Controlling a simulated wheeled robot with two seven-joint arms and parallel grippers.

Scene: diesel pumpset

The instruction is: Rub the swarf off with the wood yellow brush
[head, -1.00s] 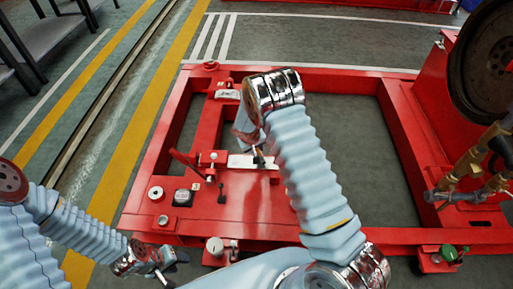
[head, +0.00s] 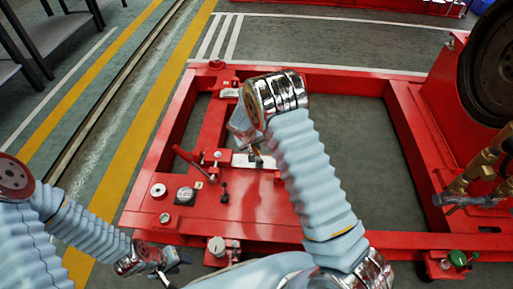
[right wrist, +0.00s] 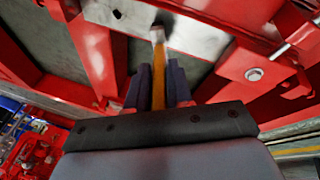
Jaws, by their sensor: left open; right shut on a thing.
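My right gripper (right wrist: 158,88) is shut on the wood yellow brush (right wrist: 159,68), whose handle lies between the dark fingers. Its pale tip (right wrist: 157,34) is at the bright metal plate (right wrist: 205,42); I cannot tell whether it touches. In the head view the brush (head: 256,150) points down at the plate (head: 240,160) on the red frame, and my right arm hides part of the area. My left gripper (head: 168,268) is open and empty at the lower left.
A large dark wheel (head: 490,65) and brass pipework (head: 475,172) stand at the right. The frame has open gaps down to the floor.

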